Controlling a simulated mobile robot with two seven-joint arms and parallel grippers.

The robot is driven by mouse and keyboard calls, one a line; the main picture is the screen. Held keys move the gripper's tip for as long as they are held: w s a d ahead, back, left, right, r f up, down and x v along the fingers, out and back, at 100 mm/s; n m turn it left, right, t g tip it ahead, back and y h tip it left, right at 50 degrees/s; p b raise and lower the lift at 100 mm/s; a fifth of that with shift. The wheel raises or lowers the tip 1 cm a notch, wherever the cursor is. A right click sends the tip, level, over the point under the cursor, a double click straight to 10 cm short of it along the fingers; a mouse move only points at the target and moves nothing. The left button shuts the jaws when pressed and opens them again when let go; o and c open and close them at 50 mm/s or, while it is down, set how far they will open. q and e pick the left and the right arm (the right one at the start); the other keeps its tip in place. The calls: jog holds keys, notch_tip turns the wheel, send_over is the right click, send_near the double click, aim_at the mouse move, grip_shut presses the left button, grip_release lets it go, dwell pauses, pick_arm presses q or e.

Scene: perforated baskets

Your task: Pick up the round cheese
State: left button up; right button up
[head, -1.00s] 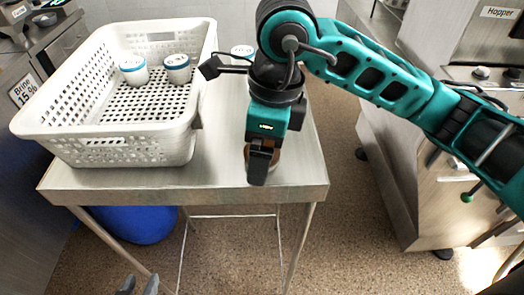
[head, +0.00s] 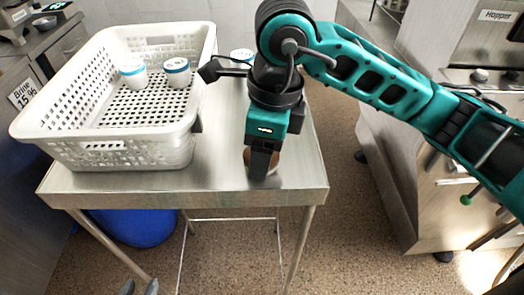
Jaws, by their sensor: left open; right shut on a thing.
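The round cheese (head: 274,164) is a brownish piece at the right front part of the steel table (head: 220,187). Most of it is hidden behind my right gripper. My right gripper (head: 261,168) points down and is shut on the cheese. I cannot tell whether the cheese still touches the tabletop. My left gripper (head: 139,288) shows only as two grey fingertips at the bottom edge, apart and empty, low in front of the table.
A white perforated basket (head: 120,152) fills the table's left side, with two white, blue-banded cups (head: 176,72) inside. Another such cup (head: 241,55) stands behind my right arm. A blue container (head: 140,228) is under the table. Steel machines stand at right.

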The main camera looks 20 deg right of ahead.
notch_tip(320, 180, up, 20)
jog(key=p, duration=0.2)
dwell(0.4)
